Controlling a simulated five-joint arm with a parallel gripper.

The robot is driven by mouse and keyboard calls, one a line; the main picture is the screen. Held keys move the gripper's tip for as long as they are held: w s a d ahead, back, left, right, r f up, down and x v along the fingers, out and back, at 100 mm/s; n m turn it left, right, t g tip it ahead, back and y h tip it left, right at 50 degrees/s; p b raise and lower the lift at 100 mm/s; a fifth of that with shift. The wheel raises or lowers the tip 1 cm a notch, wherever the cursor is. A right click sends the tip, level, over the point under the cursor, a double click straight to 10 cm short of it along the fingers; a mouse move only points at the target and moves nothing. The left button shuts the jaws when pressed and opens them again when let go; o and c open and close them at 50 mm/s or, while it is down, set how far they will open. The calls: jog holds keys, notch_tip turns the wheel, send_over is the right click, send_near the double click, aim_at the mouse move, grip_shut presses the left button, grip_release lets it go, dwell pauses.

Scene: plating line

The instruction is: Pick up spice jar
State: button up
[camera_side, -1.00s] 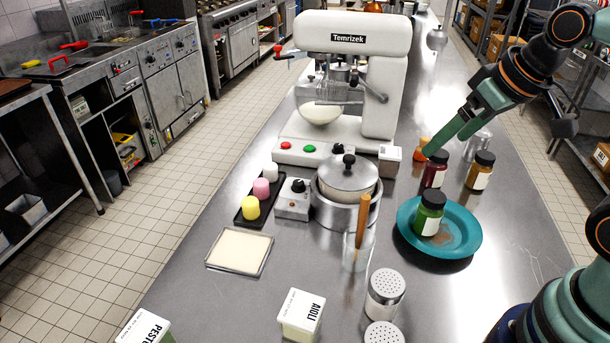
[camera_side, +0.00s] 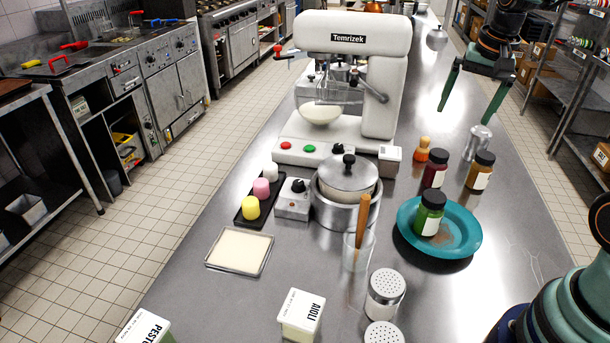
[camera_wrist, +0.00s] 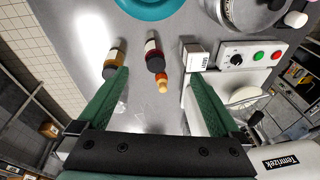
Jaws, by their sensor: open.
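Three spice jars with dark lids show in the side view. A green one (camera_side: 428,216) stands on the teal plate (camera_side: 470,238), a dark red one (camera_side: 434,175) stands behind it, and a mustard-brown one (camera_side: 479,174) stands to the right. My gripper (camera_side: 463,115) is open and empty, raised above the counter behind the jars. In the wrist view, the red jar (camera_wrist: 153,53) lies between the fingertips of my gripper (camera_wrist: 158,75), the brown jar (camera_wrist: 113,58) is beside the left fingertip, and the plate (camera_wrist: 150,8) is at the top edge. The green jar is out of that view.
A small orange bottle-like item (camera_side: 422,149) stands close behind the red jar, and a silvery container (camera_side: 477,143) behind the brown one. The white mixer (camera_side: 385,100) and a lidded pot (camera_side: 347,190) stand left. Bare counter lies right of the plate.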

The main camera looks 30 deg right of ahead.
jog(key=d+f+m+g, duration=0.1)
jog(key=d+f+m, duration=0.25)
jog(key=d, duration=0.35)
jog(key=m+g+y, duration=0.1)
jog(key=m, duration=0.4)
send_near(481, 168)
jog(key=shift+w+d+r, duration=0.4)
jog(key=shift+w+d, duration=0.3)
jog(key=shift+w, duration=0.15)
jog(key=shift+s+d+f, duration=0.1)
jog(key=shift+d+f, duration=0.15)
jog(key=shift+d, duration=0.05)
notch_tip(481, 168, down, 12)
jog(key=shift+s+d, duration=0.15)
jog(key=c, duration=1.4)
grip_shut()
jog(key=shift+r, duration=0.15)
